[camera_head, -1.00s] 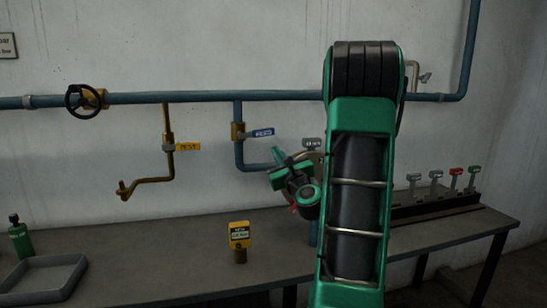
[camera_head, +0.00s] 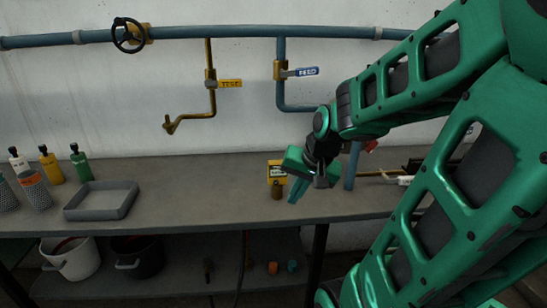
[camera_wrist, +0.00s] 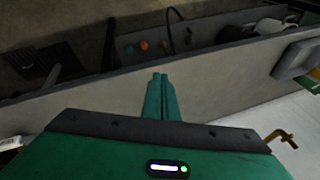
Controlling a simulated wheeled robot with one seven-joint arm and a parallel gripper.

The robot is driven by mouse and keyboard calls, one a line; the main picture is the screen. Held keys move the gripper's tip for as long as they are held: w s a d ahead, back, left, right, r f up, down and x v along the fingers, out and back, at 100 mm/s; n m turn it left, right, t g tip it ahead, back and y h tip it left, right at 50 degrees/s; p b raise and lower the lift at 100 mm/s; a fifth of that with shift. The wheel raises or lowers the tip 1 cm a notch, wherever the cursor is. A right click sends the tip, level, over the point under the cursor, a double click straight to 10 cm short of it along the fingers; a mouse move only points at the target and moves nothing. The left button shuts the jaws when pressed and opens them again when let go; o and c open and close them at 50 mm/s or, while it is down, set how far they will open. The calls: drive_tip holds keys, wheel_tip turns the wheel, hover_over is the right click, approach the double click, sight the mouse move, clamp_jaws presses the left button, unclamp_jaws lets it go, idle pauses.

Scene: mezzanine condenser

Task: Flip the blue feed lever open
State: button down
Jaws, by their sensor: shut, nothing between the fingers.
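The blue feed lever (camera_head: 307,71) carries a blue label with white lettering. It sticks out to the right, level, from a brass valve (camera_head: 280,70) on the blue pipe drop at the wall. My gripper (camera_head: 294,190) is below it, low over the bench near the yellow gauge, and apart from the lever. In the wrist view the green fingers (camera_wrist: 160,100) are together with nothing between them. The lever does not show in the wrist view.
A yellow test lever (camera_head: 230,83) is left of the feed lever. A yellow gauge (camera_head: 276,172) stands on the bench (camera_head: 190,190) beside my gripper. A grey tray (camera_head: 100,205) and several bottles are at left. Buckets (camera_head: 70,262) stand below. The wall before the feed lever looks clear.

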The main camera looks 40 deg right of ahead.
drive_tip(key=s+a+n+g, duration=0.1)
drive_tip(key=s+n+g, duration=0.2)
drive_tip(key=s, duration=1.1)
drive_tip(key=shift+a+r+g, duration=0.3)
drive_tip(key=shift+g, duration=0.6)
